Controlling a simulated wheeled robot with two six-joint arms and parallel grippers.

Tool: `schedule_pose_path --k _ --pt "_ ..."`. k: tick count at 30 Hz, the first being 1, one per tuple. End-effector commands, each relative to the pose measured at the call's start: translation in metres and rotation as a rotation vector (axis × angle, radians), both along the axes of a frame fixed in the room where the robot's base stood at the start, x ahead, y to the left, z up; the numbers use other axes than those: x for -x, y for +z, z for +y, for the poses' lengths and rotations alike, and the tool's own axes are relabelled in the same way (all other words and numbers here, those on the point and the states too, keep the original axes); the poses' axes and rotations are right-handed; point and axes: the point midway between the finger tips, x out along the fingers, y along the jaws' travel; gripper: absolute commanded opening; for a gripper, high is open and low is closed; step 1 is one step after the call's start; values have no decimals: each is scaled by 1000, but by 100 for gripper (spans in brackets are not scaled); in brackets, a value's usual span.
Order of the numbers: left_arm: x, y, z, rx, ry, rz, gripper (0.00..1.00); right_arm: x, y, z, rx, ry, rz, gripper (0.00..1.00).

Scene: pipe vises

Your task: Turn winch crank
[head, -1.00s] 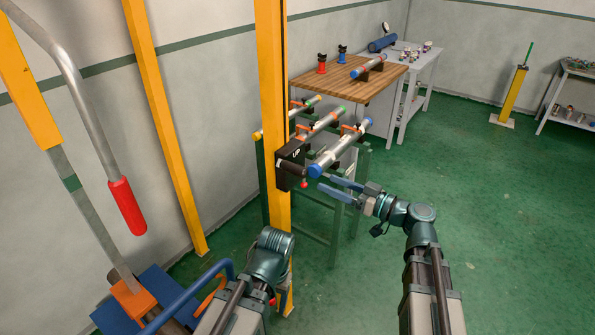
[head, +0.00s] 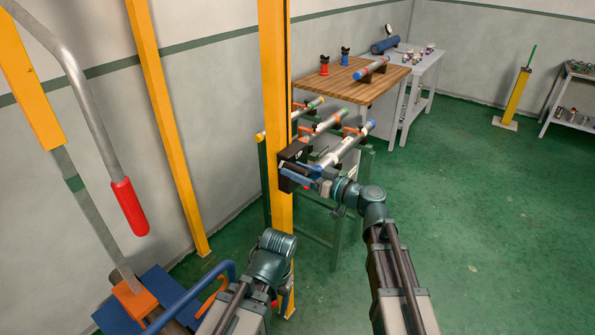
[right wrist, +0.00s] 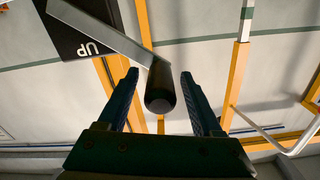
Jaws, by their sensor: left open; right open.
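The winch is a dark box (head: 292,152) on the yellow post; its "UP" plate (right wrist: 85,35) shows in the right wrist view. A pale flat crank arm (right wrist: 112,36) runs from it to a black cylindrical crank grip (right wrist: 160,90). My right gripper (head: 292,173) is at the winch, its blue fingers open. In the right wrist view, the grip lies between the two fingers (right wrist: 160,80), with gaps on both sides. In the head view my fingers largely cover the crank. My left gripper (head: 268,262) is low in front of the post, its fingers hidden behind its wrist.
The yellow post (head: 275,80) stands close to both arms. A green rack with pipes (head: 345,145) is just behind the winch. A red-handled lever (head: 130,207) and blue base (head: 155,290) are at left. Open green floor lies right.

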Motion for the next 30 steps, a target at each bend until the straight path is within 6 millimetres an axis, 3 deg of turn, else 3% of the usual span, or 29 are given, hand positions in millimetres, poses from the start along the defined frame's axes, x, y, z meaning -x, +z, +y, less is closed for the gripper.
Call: schedule_pose_path --k 3,14,30 --pt "0 0 0 0 0 0 64 0 0 0 0 0 0 67" --pt "0 0 0 0 0 0 64 0 0 0 0 0 0 2" --pt "0 0 0 0 0 0 64 0 0 -1 0 0 0 0"
